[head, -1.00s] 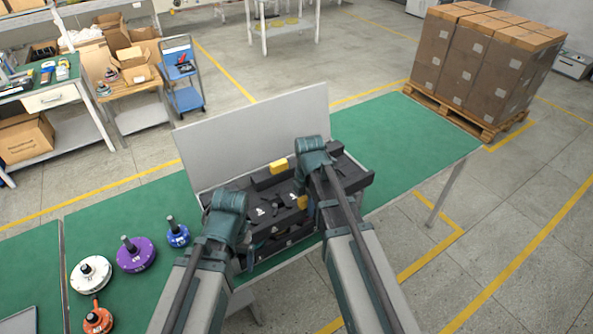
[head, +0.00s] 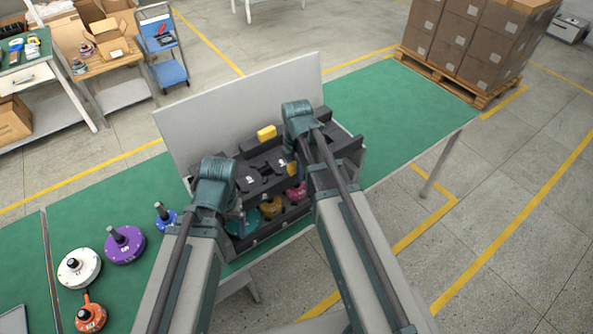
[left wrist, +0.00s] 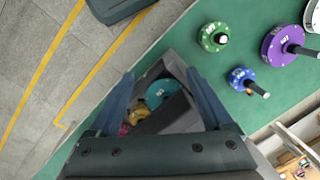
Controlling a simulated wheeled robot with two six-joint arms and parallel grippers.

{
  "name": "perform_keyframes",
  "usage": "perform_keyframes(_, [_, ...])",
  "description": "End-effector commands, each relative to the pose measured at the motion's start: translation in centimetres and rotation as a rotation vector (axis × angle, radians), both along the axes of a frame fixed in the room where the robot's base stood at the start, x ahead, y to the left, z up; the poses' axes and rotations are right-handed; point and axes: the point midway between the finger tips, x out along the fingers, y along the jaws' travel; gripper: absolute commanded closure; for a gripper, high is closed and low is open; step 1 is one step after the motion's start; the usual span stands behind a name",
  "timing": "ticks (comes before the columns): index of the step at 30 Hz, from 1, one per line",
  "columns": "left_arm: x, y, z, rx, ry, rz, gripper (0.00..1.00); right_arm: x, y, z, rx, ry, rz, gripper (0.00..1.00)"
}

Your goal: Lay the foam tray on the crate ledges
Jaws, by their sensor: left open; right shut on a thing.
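The black foam tray (head: 249,184), with dark cutouts, sits at the crate, toward its open lid side. Colored motors show below its near edge: teal (head: 246,222), yellow (head: 271,207) and magenta (head: 297,192). The grey crate (head: 285,233) stands on the green table with its lid (head: 235,108) raised behind. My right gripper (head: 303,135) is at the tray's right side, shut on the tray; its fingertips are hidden. My left gripper (head: 222,195) is at the left side; in the left wrist view its fingers (left wrist: 160,95) are spread over the crate. The ledges are not clearly visible.
Purple (head: 125,245), white (head: 79,268), blue (head: 166,215) and orange (head: 91,317) motors stand on the table left of the crate. A green motor (left wrist: 213,37) shows in the left wrist view. The table's right part (head: 400,110) is clear.

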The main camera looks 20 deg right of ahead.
Motion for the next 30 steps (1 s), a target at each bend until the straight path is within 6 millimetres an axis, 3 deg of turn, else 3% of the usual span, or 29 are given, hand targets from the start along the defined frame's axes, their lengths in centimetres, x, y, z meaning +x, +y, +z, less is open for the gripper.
perform_keyframes(3, [0.0,0.0,-1.6,0.001,0.000,-0.003,0.17,0.0,0.0,-1.6,0.000,0.000,0.000,1.00])
perform_keyframes(30, [0.0,0.0,-9.9,0.002,0.000,-0.005,0.17,0.0,0.0,-9.9,0.000,0.000,0.000,1.00])
